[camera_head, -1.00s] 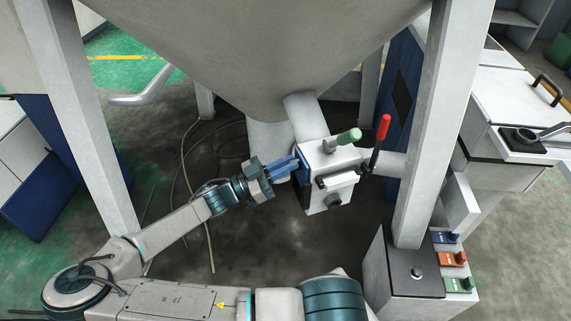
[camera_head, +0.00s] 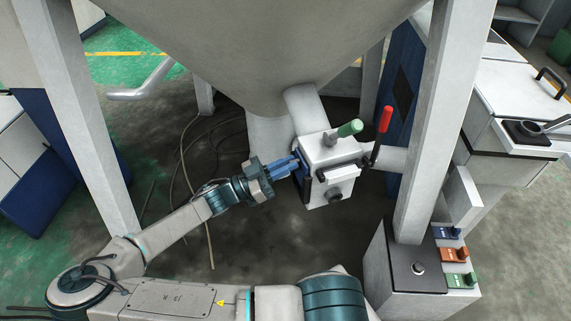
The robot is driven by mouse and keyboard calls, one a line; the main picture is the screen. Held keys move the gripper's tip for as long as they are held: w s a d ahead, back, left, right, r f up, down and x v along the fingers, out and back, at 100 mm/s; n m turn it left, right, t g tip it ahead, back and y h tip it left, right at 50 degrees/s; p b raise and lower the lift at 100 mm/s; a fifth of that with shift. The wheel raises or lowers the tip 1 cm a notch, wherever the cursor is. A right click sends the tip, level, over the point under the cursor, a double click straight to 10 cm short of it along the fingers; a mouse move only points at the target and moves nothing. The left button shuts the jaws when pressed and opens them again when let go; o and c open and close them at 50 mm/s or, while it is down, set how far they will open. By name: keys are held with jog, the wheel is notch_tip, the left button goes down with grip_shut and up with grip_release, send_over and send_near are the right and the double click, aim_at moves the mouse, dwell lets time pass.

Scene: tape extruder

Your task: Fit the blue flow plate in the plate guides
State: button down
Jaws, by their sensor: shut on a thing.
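A white block-shaped housing (camera_head: 330,157) sits under the hopper, with a green-knobbed lever (camera_head: 349,129) on top. My gripper (camera_head: 292,165) is at its left side, its blue fingers shut and reaching toward that side. The blue flow plate (camera_head: 304,178) shows as a narrow dark-blue strip between the fingertips and the housing's left face. Most of it is hidden, and I cannot tell how deep it sits. The plate guides on that side are too small and covered to make out. Dark rails (camera_head: 322,178) stand on the housing's front.
A red-handled lever (camera_head: 384,122) rises right of the housing. A grey box (camera_head: 405,268) at lower right carries blue, orange and green pieces (camera_head: 455,255). Pale hopper legs (camera_head: 437,120) stand on both sides. Loose cables (camera_head: 184,150) lie on the floor behind my arm.

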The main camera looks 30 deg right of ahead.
jog(key=shift+f+b, duration=0.7)
jog(key=shift+f, duration=0.5)
jog(key=c, duration=1.4)
grip_release()
jog(key=p+v, duration=0.1)
jog(key=v, duration=1.2)
jog(key=shift+a+p, duration=0.35)
jog(key=shift+a, duration=0.05)
